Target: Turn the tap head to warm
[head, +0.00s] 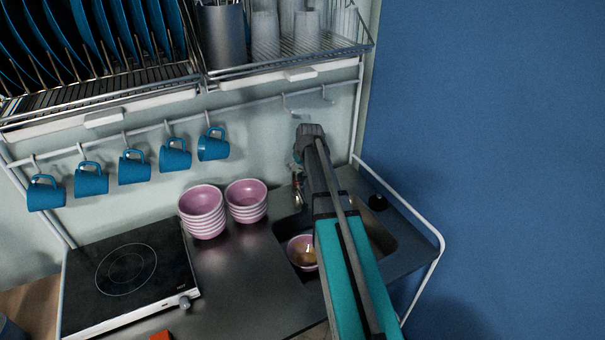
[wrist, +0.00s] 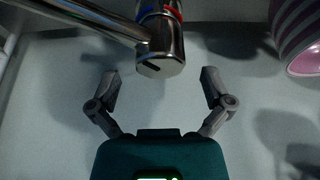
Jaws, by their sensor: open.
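The tap head (wrist: 161,50) is a shiny metal cylinder with a dark slot mark on its end and red and blue bands behind it. A metal tube (wrist: 85,15) runs from it to the upper left in the wrist view. My gripper (wrist: 159,76) is open and empty, its two fingers spread to the left and right just below the tap head in the picture. I cannot tell whether either finger touches it. In the head view the tap (head: 297,187) is mostly hidden behind my arm, and my gripper (head: 309,130) shows beyond it near the wall.
The sink (head: 380,238) holds a pink bowl (head: 302,252). Stacked striped bowls (head: 203,215) stand left of it; striped bowls also show in the wrist view (wrist: 298,35). Blue mugs (head: 134,168) hang from a rail. A hob (head: 128,270) lies left and a dish rack (head: 150,85) is above.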

